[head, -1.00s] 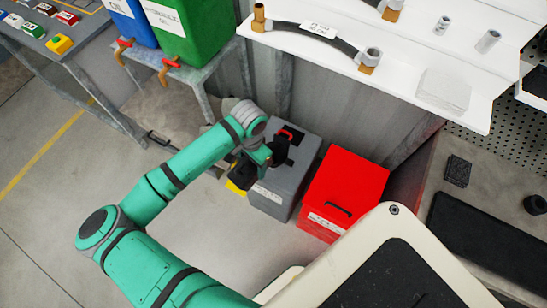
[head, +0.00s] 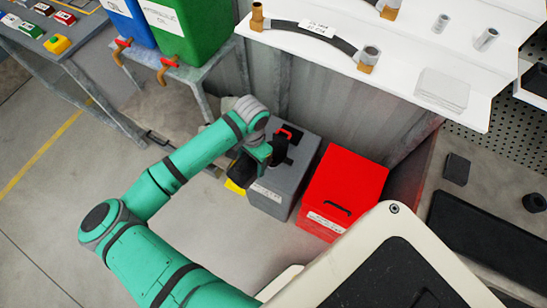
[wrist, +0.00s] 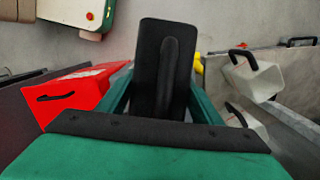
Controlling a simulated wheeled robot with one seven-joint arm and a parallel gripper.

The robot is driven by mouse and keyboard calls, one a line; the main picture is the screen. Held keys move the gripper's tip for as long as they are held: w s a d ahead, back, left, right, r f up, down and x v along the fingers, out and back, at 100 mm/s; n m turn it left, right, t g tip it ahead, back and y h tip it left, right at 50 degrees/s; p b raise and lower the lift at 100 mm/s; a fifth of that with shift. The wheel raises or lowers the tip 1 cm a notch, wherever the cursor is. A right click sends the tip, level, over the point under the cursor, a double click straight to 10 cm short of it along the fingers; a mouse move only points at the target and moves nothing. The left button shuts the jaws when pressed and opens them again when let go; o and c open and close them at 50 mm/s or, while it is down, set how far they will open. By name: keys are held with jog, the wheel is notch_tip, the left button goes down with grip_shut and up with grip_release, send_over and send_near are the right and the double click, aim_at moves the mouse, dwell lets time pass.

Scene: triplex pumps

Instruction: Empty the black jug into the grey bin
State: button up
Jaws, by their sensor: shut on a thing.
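The black jug (wrist: 165,65) stands between the green fingers of my gripper (wrist: 158,105) in the wrist view, its handle side facing the camera. In the head view my gripper (head: 262,155) is shut on the jug (head: 242,172) at the left edge of the grey bin's top. The grey bin (head: 292,175) stands on the floor and has a dark opening in its lid, partly hidden by my gripper. The jug's mouth and contents cannot be made out.
A red bin (head: 343,190) stands close right of the grey bin. A white shelf (head: 420,60) is above and behind. White jugs with black handles (wrist: 255,75) show in the wrist view.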

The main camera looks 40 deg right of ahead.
jog(key=shift+d, duration=0.15)
jog(key=shift+w+d+r+p, duration=0.1)
jog(key=shift+w+d+p, duration=0.1)
jog(key=shift+p, duration=0.15)
jog(key=shift+s+d, duration=0.15)
jog(key=shift+s, duration=0.1)
jog(key=shift+w+a, duration=0.1)
jog(key=shift+a, duration=0.1)
jog(key=shift+d+y, duration=0.1)
jog(key=shift+y, duration=0.2)
jog(key=shift+r+p, duration=0.1)
jog(key=shift+p, duration=0.2)
jog(key=shift+d, duration=0.3)
jog(key=shift+d+r+y, duration=0.2)
jog(key=shift+d+y, duration=0.05)
jog(key=shift+y, duration=0.05)
jog(key=shift+r, duration=0.1)
dwell(0.8)
